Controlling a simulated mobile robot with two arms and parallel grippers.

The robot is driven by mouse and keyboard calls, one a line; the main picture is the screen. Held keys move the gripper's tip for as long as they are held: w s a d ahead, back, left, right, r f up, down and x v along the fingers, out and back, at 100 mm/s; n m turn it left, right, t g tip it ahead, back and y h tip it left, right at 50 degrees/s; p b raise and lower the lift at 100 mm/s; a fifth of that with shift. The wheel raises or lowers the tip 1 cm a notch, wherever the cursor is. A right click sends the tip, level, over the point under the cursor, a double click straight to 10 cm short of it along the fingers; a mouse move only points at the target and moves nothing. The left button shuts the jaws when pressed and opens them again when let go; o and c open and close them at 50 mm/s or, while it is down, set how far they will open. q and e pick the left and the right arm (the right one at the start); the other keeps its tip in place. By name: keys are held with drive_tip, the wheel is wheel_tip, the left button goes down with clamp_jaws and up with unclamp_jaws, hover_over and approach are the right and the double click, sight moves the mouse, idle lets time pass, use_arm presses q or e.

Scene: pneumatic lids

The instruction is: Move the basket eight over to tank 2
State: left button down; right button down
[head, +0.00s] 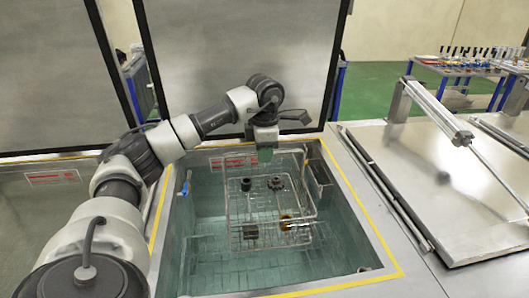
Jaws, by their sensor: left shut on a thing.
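A wire basket (236,208) hangs in the open tank (182,246), which has a yellow-edged rim and greenish liquid or walls. Several dark parts and a brass-coloured part (287,222) lie in the basket. My left gripper (265,152) points down at the basket's far upper side and is shut on the basket. How deep the basket sits is hard to tell. The fingertips are small in the view. My right gripper does not show. No tank number is readable.
A raised lid (235,60) stands behind the open tank. To the right, a closed metal lid (450,185) with a pneumatic cylinder (432,108) covers the neighbouring station. A blue-framed table (455,68) with small items stands at the back right. Another raised lid (50,75) stands at left.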

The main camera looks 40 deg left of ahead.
use_arm(q)
drive_tip(key=shift+r, duration=0.15)
wheel_tip(320, 180, down, 4)
drive_tip(key=b, duration=1.1)
approach(265, 206)
drive_tip(key=shift+f, duration=3.95)
wheel_tip(265, 206, down, 11)
drive_tip(key=b, duration=0.7)
drive_tip(key=shift+f+b, duration=0.45)
drive_tip(key=shift+f, duration=0.1)
